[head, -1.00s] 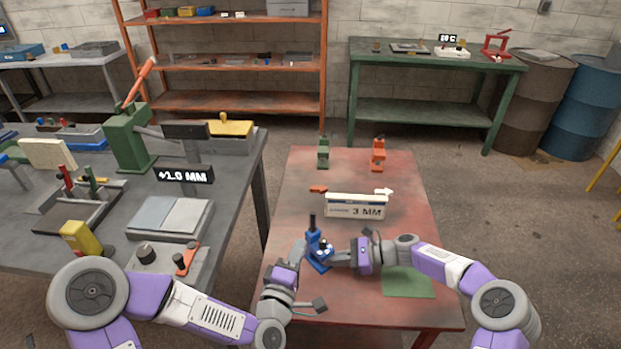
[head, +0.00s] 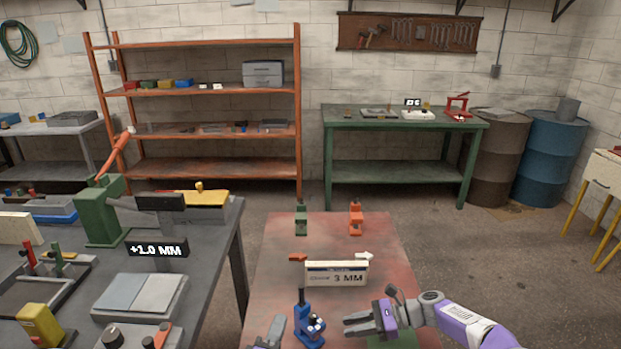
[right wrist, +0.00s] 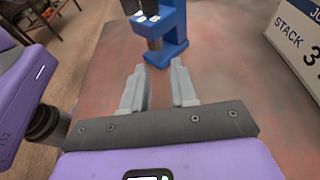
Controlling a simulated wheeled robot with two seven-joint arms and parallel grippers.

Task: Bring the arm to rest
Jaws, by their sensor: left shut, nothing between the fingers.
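A blue press-like device (head: 310,328) stands upright on the red table (head: 405,250), near the bottom of the head view. It also shows in the right wrist view (right wrist: 165,25), ahead of the fingertips. My right gripper (head: 358,325) is to the right of the device, apart from it. In the right wrist view its two fingers (right wrist: 158,88) are spread with an empty gap between them. My left gripper (head: 276,330) is left of the device at the bottom edge, shut and holding nothing visible. Most of the left arm is out of view.
A "3 MM" sign (head: 336,273) stands behind the device. A green device (head: 301,220) and an orange one (head: 355,218) stand at the table's far end. A green mat (head: 392,340) lies partly beneath my right gripper. A cluttered grey bench (head: 215,250) is on the left.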

